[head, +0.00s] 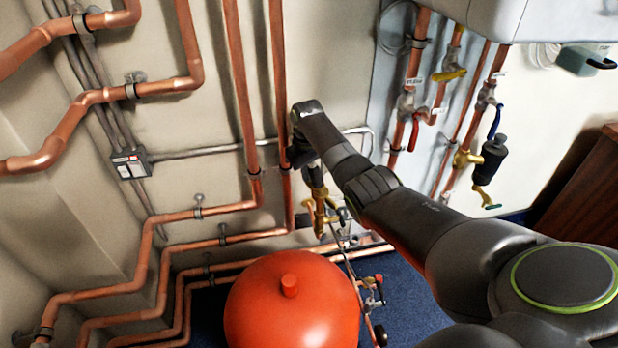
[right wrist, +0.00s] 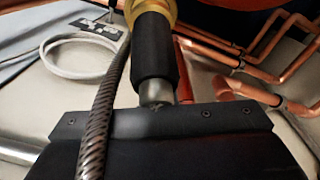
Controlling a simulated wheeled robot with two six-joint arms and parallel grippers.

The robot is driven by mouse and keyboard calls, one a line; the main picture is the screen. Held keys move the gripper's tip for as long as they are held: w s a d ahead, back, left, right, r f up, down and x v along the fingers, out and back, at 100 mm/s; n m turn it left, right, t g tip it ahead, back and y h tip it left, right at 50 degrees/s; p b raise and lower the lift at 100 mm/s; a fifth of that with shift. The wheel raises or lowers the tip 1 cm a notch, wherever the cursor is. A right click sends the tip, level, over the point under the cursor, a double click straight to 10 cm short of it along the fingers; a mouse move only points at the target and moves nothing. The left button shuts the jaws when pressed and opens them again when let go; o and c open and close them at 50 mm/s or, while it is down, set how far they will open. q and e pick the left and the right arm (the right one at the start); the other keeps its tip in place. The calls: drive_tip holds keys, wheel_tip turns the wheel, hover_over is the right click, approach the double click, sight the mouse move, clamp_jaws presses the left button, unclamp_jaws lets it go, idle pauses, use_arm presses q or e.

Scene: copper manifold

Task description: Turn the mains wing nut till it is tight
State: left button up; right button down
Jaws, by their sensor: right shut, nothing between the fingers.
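My right arm reaches in from the right, and its gripper (head: 301,154) points at the wall pipes, just above a brass fitting (head: 319,205). My own wrist largely hides its fingers; they are shut with nothing between them. In the right wrist view, a black sleeve with a brass top (right wrist: 155,45) stands close in front of the dark gripper body (right wrist: 160,122). I cannot tell whether they touch. A yellow-handled valve (head: 449,75) with a white label sits on the pipes at upper right. I cannot make out for sure which part is the mains wing nut. My left gripper is out of view.
A red tank (head: 291,305) stands below the gripper. Copper pipes (head: 240,90) run along the wall. A grey box (head: 130,162) is at left. Valves with red (head: 413,132) and blue (head: 495,122) levers are at right. A ribbed hose (right wrist: 104,110) passes close by the gripper.

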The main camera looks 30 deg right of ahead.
drive_tip(key=shift+s+f+g, duration=0.3)
drive_tip(key=shift+s+f, duration=0.4)
drive_tip(key=shift+f, duration=0.35)
drive_tip(key=c, duration=1.5)
unclamp_jaws()
drive_tip(key=shift+r, duration=0.1)
drive_tip(key=r+p, duration=0.6)
drive_tip(key=p, duration=0.1)
drive_tip(key=r+p, duration=0.4)
drive_tip(key=shift+w, duration=0.4)
drive_tip(key=shift+f, duration=0.1)
